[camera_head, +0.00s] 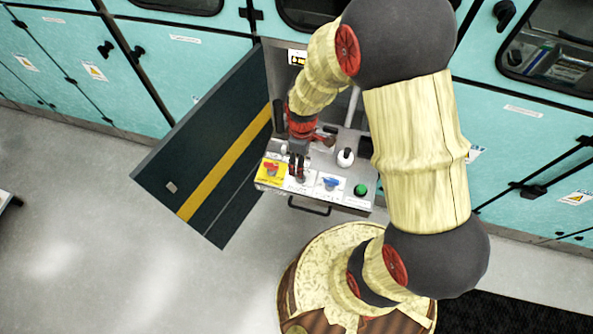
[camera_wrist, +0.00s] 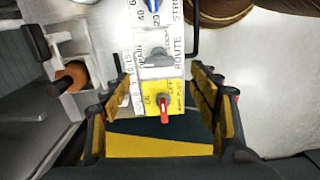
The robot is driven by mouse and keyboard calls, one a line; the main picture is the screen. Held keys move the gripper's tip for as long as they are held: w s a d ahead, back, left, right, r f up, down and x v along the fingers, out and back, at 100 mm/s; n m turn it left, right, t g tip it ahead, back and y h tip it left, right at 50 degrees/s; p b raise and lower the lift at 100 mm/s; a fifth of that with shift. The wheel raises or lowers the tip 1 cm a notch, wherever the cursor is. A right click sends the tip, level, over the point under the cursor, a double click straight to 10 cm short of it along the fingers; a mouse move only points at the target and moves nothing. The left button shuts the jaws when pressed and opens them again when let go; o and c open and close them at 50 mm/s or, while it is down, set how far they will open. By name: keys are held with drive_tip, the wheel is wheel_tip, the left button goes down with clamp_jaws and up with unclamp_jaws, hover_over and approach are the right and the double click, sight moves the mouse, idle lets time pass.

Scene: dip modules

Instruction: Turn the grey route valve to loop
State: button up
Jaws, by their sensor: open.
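The grey route valve (camera_wrist: 157,58) sits on a white plate between the yellow pump plate and the blue stir knob, with a "MAIN" label on its left and "ROUTE" on its right in the wrist view. A third label is not readable. In the head view my gripper largely hides the valve. My gripper (camera_wrist: 161,80) is open, its fingers left and right of the panel strip in the wrist view, apart from the valve. In the head view my gripper (camera_head: 298,172) points down over the panel's left half.
The red pump knob (camera_wrist: 164,107) is on a yellow plate beside the valve. A blue knob (camera_head: 330,183) and green button (camera_head: 361,190) lie to the right. A black-topped white bottle (camera_head: 345,157) stands behind. An open dark door (camera_head: 215,150) is at left.

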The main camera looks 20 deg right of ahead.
drive_tip(key=shift+f+n, duration=0.2)
drive_tip(key=shift+n, duration=0.1)
wheel_tip(320, 180, down, 7)
drive_tip(key=shift+w+f+b, duration=0.1)
drive_tip(key=shift+f+b, duration=0.1)
drive_tip(key=shift+b, duration=0.9)
drive_tip(key=shift+c, duration=0.8)
drive_tip(key=c, duration=1)
